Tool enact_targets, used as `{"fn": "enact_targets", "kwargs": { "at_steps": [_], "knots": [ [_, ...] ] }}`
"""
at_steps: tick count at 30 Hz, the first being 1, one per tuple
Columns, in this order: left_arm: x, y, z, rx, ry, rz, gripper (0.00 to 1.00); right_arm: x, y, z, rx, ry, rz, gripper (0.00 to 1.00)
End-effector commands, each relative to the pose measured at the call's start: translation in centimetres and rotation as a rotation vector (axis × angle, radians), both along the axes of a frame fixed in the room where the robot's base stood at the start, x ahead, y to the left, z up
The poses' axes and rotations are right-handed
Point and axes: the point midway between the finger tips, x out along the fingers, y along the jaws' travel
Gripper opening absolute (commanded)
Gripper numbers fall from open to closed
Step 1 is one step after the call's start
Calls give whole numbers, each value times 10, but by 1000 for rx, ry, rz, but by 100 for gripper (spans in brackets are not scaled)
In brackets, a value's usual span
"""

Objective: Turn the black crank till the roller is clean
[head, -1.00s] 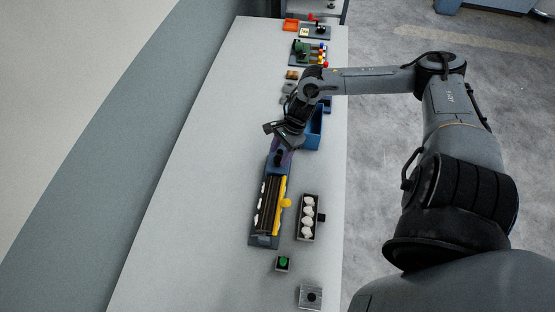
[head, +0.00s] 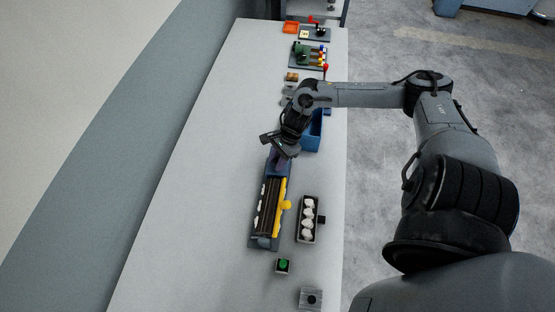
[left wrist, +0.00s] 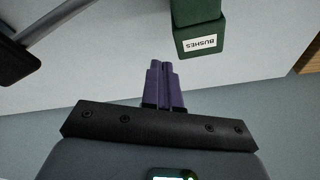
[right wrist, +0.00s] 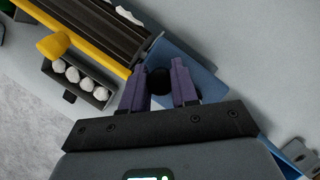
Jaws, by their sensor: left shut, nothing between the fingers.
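The carding roller device (head: 267,213) lies lengthwise on the table, with dark ribbed rollers and white fluff along its left side. A yellow bar with a knob (head: 286,204) runs along its right side. My right gripper (head: 280,158) is at its far end, over the blue end part. In the right wrist view, the black crank knob (right wrist: 158,82) sits between the purple fingers (right wrist: 160,80), which close in on both its sides. The crank's arm is hidden. My left gripper (left wrist: 164,72) is shut and empty, away from the device, near a green box labelled BUSHES (left wrist: 199,28).
A tray of white balls (head: 300,237) stands right of the device. A green button box (head: 283,267) and a grey block (head: 311,299) stand nearer. A blue bin (head: 313,140) is beyond my right gripper. The table's left side is clear.

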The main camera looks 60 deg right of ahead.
Motion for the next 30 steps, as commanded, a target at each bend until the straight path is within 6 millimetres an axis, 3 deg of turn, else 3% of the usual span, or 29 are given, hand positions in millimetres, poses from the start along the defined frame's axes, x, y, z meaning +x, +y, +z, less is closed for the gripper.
{"fn": "enact_targets", "kwargs": {
  "at_steps": [3, 14, 30],
  "knots": [
    [0, 1, 0, 2, 0, -1, 0, 0, 0, 0, 0, 1, 0, 0],
    [0, 0, -1, -1, 0, 1, 0, 2, 1, 0, 0, 0, -61, 0],
    [0, -3, -10, -11, 1, 7, 0, 25, 1, 0, 2, -1, -499, 0]
  ]
}}
